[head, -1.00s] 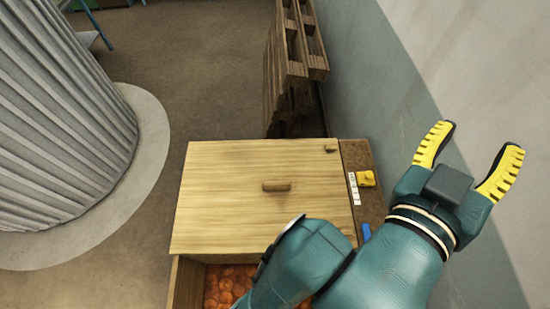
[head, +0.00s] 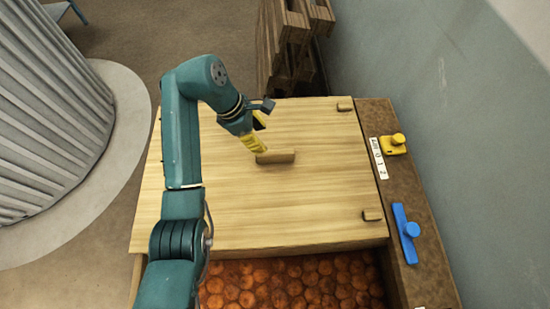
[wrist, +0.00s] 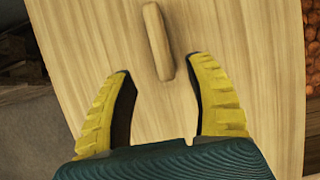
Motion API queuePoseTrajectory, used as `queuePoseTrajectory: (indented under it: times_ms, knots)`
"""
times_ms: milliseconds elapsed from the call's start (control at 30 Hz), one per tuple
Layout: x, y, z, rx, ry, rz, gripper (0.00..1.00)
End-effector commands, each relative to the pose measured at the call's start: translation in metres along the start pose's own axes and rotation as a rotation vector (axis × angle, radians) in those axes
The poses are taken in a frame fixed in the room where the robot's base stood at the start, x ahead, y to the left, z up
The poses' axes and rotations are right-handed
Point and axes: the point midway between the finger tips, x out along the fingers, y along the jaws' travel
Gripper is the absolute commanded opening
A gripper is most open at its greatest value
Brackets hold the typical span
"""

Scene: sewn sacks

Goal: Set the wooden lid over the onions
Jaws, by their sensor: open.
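The wooden lid (head: 300,205) is a pale flat board lying over the back part of a wooden bin. A short bar handle (head: 276,157) stands near its middle. The onions (head: 300,282), orange-brown and round, show uncovered in front of the lid's near edge. My gripper (head: 261,147) is open, pointing down at the handle. In the wrist view its yellow fingers (wrist: 160,65) are apart, with the handle (wrist: 157,42) ahead and between their lines. Some onions (wrist: 313,45) also show at the right edge there.
A brown ledge (head: 410,180) right of the lid carries a yellow knobbed piece (head: 394,144), a numbered white label (head: 379,158) and a blue knobbed piece (head: 406,233). Small wooden blocks (head: 372,215) sit at the lid's right side. Pallets (head: 290,45) stand behind; a ribbed column (head: 50,140) stands left.

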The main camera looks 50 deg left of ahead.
Motion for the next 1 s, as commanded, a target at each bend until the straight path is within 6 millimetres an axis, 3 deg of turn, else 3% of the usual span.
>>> queuePoseTrajectory:
  times_ms: [33, 100, 400, 533, 833, 1000]
  knots:
    - [0.02, 0.0, -0.003, 0.001, 0.0, -0.001, 0.54]
    - [0.037, 0.0, -0.002, 0.001, 0.001, -0.001, 0.54]
    - [0.096, 0.0, -0.001, 0.002, 0.001, 0.0, 0.54]
    - [0.107, 0.0, 0.0, 0.002, 0.001, 0.002, 0.54]
    - [0.109, 0.0, 0.0, 0.002, 0.001, 0.002, 0.54]
    - [0.109, 0.0, 0.0, 0.002, 0.001, 0.002, 0.21]
